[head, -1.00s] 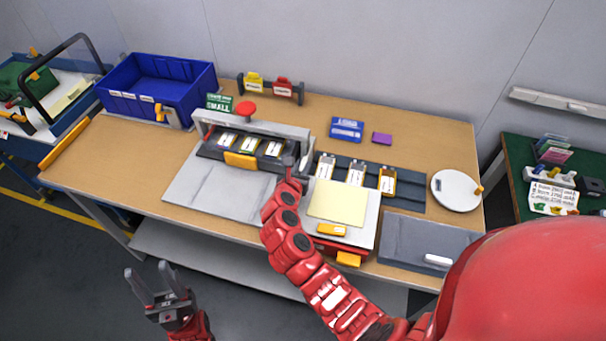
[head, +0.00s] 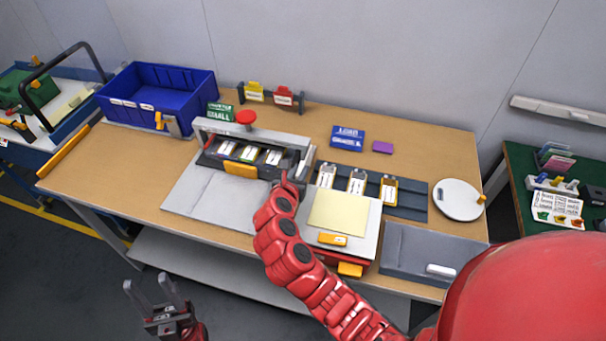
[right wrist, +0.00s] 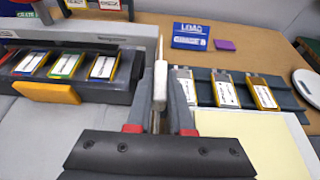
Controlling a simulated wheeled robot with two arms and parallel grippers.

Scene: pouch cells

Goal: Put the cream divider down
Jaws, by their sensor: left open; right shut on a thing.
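My right gripper (head: 290,180) is at the right end of the grey press, above the bench. In the right wrist view, its fingers (right wrist: 160,100) are shut on a narrow, pale upright piece (right wrist: 160,78), seen edge-on, which I take to be the cream divider. Its lower part is hidden between the fingers. A flat cream sheet (head: 338,212) lies on the light plate to the right of the gripper, apart from it. My left gripper (head: 148,285) is open and empty, in front of the bench at lower left.
The grey press (head: 250,135) has a red knob and holds several pouch cells. Several more cells lie in a dark rack (head: 410,211). A blue bin (head: 160,100), blue LOAD box (head: 347,137), purple block (head: 382,147) and white disc (head: 457,200) stand around. Bare bench shows behind the rack.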

